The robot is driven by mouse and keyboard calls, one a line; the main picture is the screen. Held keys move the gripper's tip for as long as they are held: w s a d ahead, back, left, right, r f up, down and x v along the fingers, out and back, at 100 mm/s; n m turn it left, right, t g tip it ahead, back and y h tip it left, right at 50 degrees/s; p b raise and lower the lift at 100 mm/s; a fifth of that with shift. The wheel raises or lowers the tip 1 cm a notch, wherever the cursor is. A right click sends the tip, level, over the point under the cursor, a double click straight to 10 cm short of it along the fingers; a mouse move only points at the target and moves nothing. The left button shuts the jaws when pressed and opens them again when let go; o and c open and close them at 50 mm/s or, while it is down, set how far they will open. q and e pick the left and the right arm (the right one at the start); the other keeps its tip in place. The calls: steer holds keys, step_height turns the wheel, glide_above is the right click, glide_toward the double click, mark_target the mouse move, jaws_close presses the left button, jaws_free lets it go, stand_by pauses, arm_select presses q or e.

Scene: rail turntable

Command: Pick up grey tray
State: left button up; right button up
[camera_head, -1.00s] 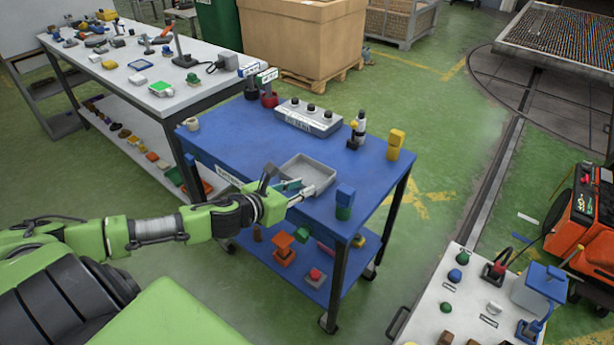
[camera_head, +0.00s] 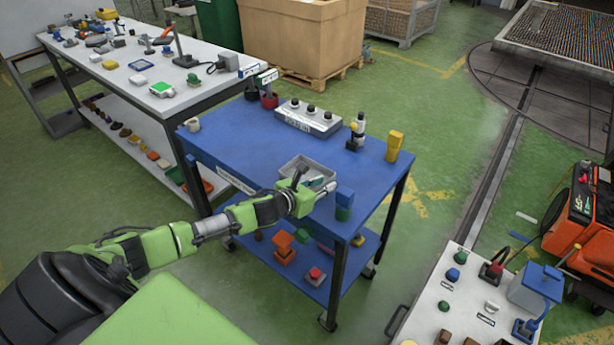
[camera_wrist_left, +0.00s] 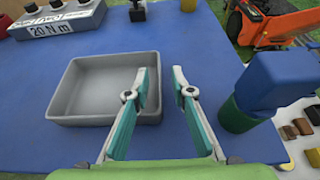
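The grey tray (camera_wrist_left: 62,100) is a shallow, empty, square tray on the blue table. In the head view the tray (camera_head: 288,168) is partly hidden behind my left gripper (camera_head: 328,186). In the left wrist view my left gripper (camera_wrist_left: 167,80) is open, its two teal-padded fingers apart. The left finger overlaps the tray's right wall in the picture; the other finger is to the right, over bare blue table. I cannot tell whether the fingers touch the tray or hover above it. My right gripper is not in view.
A blue block on a green cylinder (camera_wrist_left: 243,115) stands close right of the fingers. A grey box with knobs (camera_head: 308,118) stands at the table's back. A yellow block (camera_head: 394,146) stands at the right edge. The blue table (camera_head: 240,150) is clear left of the tray.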

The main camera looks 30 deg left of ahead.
arm_select(q)
steer(key=shift+x, duration=0.95)
jaws_close()
steer(key=shift+a+r, duration=0.1)
